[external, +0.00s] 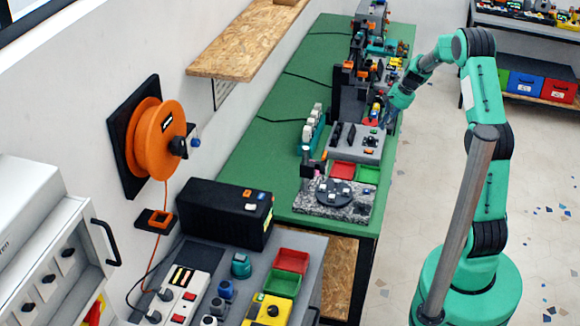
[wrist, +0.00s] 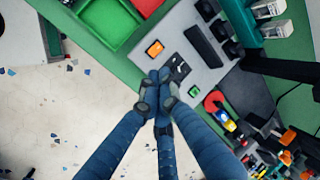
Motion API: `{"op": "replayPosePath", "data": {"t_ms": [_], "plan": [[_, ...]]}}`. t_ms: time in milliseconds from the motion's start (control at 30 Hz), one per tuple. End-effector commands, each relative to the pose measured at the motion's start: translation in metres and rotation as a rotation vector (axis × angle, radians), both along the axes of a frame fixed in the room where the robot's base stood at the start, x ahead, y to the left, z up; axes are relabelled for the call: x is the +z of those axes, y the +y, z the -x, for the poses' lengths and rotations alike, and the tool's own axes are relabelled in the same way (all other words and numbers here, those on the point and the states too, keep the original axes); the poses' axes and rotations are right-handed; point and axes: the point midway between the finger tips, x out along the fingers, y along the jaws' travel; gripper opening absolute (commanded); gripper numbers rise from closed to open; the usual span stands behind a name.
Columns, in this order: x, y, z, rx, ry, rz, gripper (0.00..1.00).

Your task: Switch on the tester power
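The tester appears to be the grey panel (external: 368,154) on the green bench, with black slots on top. In the wrist view the grey panel (wrist: 188,28) carries an orange square control (wrist: 154,48), a small black plate with white marks (wrist: 180,68), a green square control (wrist: 194,92) and black slots. Which one is the power switch I cannot tell for sure. My gripper (wrist: 157,92) has its blue fingers drawn together with the tips meeting, nothing visible between them. The tips appear over the panel's edge, close below the orange control; contact is unclear. In the external view my gripper (external: 388,117) is beside the panel.
A green tray (wrist: 105,42) and a red tray (external: 342,170) lie next to the panel. White-topped teal units (external: 312,130) stand behind it. A red round part (wrist: 213,101) and small coloured parts crowd the other side. The floor on the bench's open side is clear.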

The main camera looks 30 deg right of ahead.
Motion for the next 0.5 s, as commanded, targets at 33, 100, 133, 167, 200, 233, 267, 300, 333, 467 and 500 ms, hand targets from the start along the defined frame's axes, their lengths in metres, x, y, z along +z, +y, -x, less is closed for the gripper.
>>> {"op": "replayPosePath", "data": {"t_ms": [33, 100, 133, 167, 200, 233, 267, 300, 333, 467, 500], "plan": [[-0.007, 0.002, -0.001, 0.001, 0.002, -0.001, 0.00], [-0.015, 0.005, -0.003, 0.001, 0.002, -0.002, 0.00], [-0.019, 0.006, -0.004, 0.001, 0.001, -0.001, 0.00], [-0.023, 0.007, -0.006, 0.001, 0.001, -0.001, 0.00], [-0.029, 0.008, -0.007, 0.001, 0.002, -0.001, 0.00], [-0.034, 0.009, -0.008, 0.001, 0.003, -0.001, 0.00], [-0.038, 0.010, -0.009, 0.001, 0.003, -0.001, 0.00], [-0.044, 0.012, -0.011, 0.001, 0.003, -0.001, 0.00], [-0.049, 0.013, -0.012, 0.001, 0.002, -0.001, 0.00], [-0.069, 0.020, -0.018, 0.001, 0.002, -0.002, 0.00], [-0.075, 0.021, -0.020, 0.001, 0.002, -0.002, 0.00]]}}
